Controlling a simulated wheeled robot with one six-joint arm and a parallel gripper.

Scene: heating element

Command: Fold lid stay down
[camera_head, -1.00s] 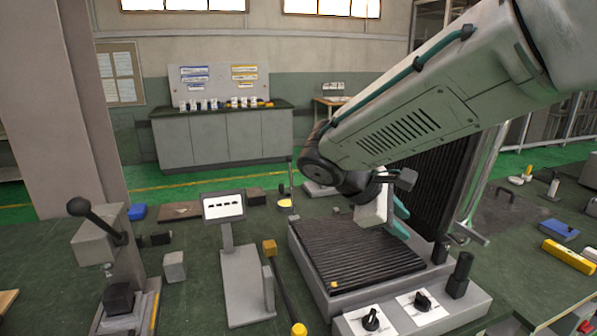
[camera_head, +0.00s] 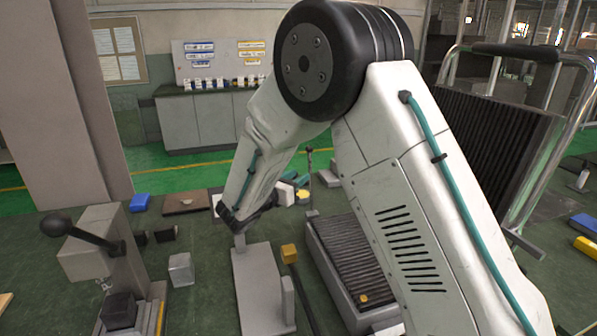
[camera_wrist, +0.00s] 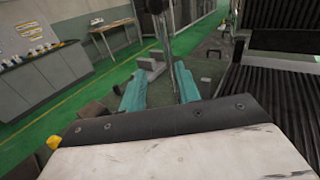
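The heating device has a dark ribbed lower plate (camera_head: 345,255). Its ribbed lid (camera_head: 490,130) stands raised at the right, with a metal handle frame. A thin upright rod, apparently the lid stay (camera_head: 309,165), stands at the device's back left corner. In the wrist view the rod (camera_wrist: 164,35) appears in the gap between my teal fingers, a little beyond their tips. My gripper (camera_wrist: 160,88) is open and empty. In the head view my gripper (camera_head: 295,178) shows just left of the rod, partly hidden by my arm. Contact with the rod cannot be told.
My arm covers much of the head view, including the device's front controls. A box with a black lever (camera_head: 100,245) stands at the left. A grey stand (camera_head: 258,290) is left of the device. A yellow-topped item (camera_head: 289,253) lies between them. Floor beyond is open.

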